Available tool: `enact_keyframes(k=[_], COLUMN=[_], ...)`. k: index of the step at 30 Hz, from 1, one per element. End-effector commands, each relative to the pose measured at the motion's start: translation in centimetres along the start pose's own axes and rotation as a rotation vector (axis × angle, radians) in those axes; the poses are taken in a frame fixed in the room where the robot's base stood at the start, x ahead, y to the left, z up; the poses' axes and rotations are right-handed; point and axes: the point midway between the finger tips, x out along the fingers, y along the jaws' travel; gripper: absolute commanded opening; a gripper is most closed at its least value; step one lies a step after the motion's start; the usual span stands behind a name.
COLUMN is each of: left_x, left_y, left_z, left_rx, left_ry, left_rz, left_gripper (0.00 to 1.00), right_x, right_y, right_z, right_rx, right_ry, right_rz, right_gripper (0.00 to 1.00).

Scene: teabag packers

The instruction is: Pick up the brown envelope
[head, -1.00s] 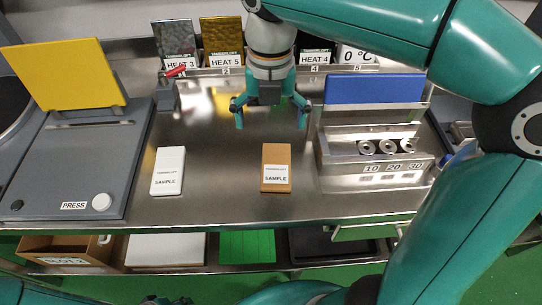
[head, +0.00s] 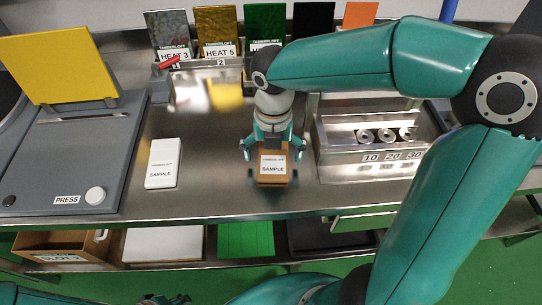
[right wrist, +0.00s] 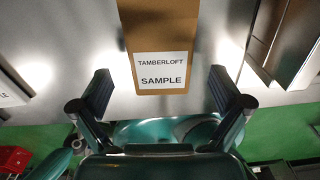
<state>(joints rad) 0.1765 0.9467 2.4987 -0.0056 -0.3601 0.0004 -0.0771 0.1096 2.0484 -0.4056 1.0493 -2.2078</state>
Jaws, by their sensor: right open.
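The brown envelope (head: 272,168) lies flat on the steel bench in the head view, with a white TAMBERLOFT SAMPLE label. Its far end is hidden under my right gripper (head: 273,153). The right gripper is open, with one finger on each side of the envelope. In the right wrist view, the envelope (right wrist: 155,25) runs between the open fingers (right wrist: 160,83), with visible gaps on both sides. I cannot tell the gripper's exact height above the bench. A small part of my left gripper (head: 165,299) shows at the bottom edge; its jaw state is unclear.
A white SAMPLE packet (head: 163,155) lies left of the envelope. The grey press (head: 70,150) with a yellow plate stands at the left. A steel block with several rings (head: 340,165) stands close on the right. Upright coloured packs line the back.

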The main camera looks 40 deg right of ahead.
Motion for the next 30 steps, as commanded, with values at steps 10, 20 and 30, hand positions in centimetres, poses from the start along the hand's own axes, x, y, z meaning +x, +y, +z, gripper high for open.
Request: enact_keyframes(k=[10, 20, 30], left_x=[0.15, 0.15, 0.14], left_y=[-0.06, -0.06, -0.05], left_z=[0.0, 0.0, 0.0], left_rx=[0.0, 0.0, 0.0], left_ry=[0.0, 0.0, 0.0], left_rz=[0.0, 0.0, 0.0], left_gripper=[0.4, 0.4, 0.4], right_x=[1.65, 1.62, 1.53], right_y=[0.01, 0.0, 0.0], right_z=[-0.02, -0.02, -0.01], right_rx=[0.001, 0.001, 0.001], right_ry=[0.0, 0.0, 0.0], right_rz=[0.001, 0.001, 0.001], right_gripper=[1.0, 0.53, 0.48])
